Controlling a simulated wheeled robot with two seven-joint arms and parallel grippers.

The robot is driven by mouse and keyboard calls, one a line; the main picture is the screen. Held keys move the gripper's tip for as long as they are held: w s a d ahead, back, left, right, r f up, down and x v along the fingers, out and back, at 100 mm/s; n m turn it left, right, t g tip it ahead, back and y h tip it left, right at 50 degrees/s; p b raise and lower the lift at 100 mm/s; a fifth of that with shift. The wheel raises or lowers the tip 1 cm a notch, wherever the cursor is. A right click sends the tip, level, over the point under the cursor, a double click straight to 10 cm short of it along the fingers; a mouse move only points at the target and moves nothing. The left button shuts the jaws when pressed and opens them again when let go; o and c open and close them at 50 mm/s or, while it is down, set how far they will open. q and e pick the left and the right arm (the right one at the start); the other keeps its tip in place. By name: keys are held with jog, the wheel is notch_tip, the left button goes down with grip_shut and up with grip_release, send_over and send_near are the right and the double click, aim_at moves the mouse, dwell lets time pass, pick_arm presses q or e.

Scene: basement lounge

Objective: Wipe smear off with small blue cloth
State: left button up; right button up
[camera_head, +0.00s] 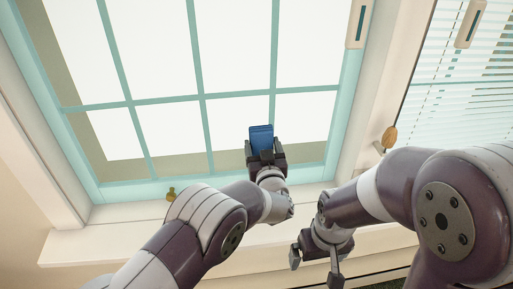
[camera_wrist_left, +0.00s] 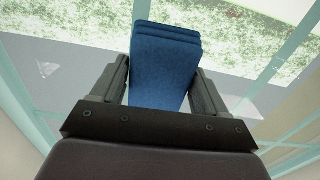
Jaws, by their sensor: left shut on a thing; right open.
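The small blue cloth (camera_head: 261,138) is a folded pad, held upright in front of the lower part of the window. My left gripper (camera_head: 265,157) is shut on its lower end. In the left wrist view the cloth (camera_wrist_left: 166,60) stands out between both fingers of the left gripper (camera_wrist_left: 160,78), with the window glass behind it. I cannot tell whether the cloth touches the glass. A faint pale mark (camera_wrist_left: 47,68) shows left of the cloth; I cannot tell whether it is the smear. My right gripper (camera_head: 315,268) is open and empty, low near the sill.
The window has a teal frame (camera_head: 125,188) and teal bars across its panes. A white sill (camera_head: 90,245) runs below it. A small brass latch (camera_head: 171,194) sits on the lower frame. A second window with blinds (camera_head: 465,105) is at the right, with a wooden knob (camera_head: 389,137) beside it.

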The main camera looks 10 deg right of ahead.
pick_arm(q)
jog(key=shift+a+p, duration=0.6)
jog(key=shift+a, duration=5.1)
jog(key=shift+s+d, duration=0.1)
jog(key=shift+s, duration=0.2)
jog(key=p, duration=0.2)
send_near(220, 142)
jog(key=shift+w+d+f, duration=0.1)
jog(key=shift+w+f, duration=0.05)
jog(key=shift+w, duration=0.1)
